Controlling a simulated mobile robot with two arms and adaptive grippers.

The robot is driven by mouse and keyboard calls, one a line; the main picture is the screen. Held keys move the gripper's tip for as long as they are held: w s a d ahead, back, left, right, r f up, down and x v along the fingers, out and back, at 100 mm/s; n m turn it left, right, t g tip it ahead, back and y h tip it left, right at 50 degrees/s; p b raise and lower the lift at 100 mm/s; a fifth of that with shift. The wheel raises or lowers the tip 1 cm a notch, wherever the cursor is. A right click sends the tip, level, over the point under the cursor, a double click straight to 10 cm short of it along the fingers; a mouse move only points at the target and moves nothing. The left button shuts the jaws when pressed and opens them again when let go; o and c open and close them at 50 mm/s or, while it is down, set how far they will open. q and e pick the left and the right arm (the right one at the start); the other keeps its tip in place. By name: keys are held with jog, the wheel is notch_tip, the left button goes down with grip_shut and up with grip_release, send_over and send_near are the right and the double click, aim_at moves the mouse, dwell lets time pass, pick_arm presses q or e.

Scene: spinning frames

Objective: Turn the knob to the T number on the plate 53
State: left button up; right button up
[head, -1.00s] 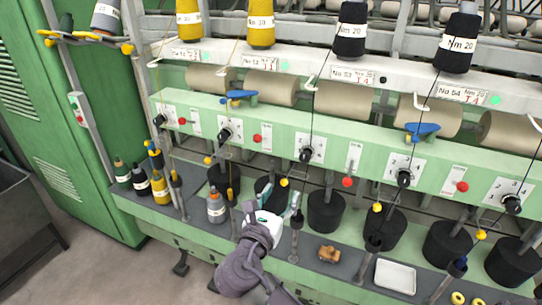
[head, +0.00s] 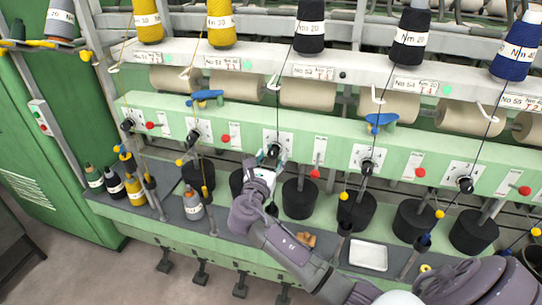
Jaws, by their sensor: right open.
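Plate 53 (head: 313,71) is a white label on the upper rail, below a black cone of yarn (head: 310,27). Its red T marking is too small to read surely. The black knob (head: 273,150) stands on a white numbered dial (head: 285,138) on the green panel, below and left of that plate. My right gripper (head: 269,160) is open, with its fingertips at the knob, one on each side. I cannot tell whether they touch it. The gripper hides part of the dial's lower left. My left gripper is not in view.
Similar knobs stand along the panel, left (head: 193,137) and right (head: 367,167). A red button (head: 315,174) is right of the gripper. Black cylinders (head: 299,199) stand below the panel. A white tray (head: 368,256) and small bottles (head: 193,206) are on the lower shelf.

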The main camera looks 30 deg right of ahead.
grip_shut()
dwell(0.3)
jog(key=m+b, duration=0.2)
jog(key=m, duration=0.1)
jog(key=shift+f+m, duration=0.15)
jog(key=shift+m, duration=0.25)
jog(key=m+b, duration=0.2)
jog(key=shift+a+m, duration=0.1)
jog(key=shift+m, duration=0.3)
jog(key=m+b, duration=0.2)
jog(key=m, duration=0.1)
jog(key=shift+m, duration=0.3)
jog(key=shift+w+m+b, duration=0.1)
jog(key=shift+m+b, duration=0.55)
jog(key=shift+m, duration=0.05)
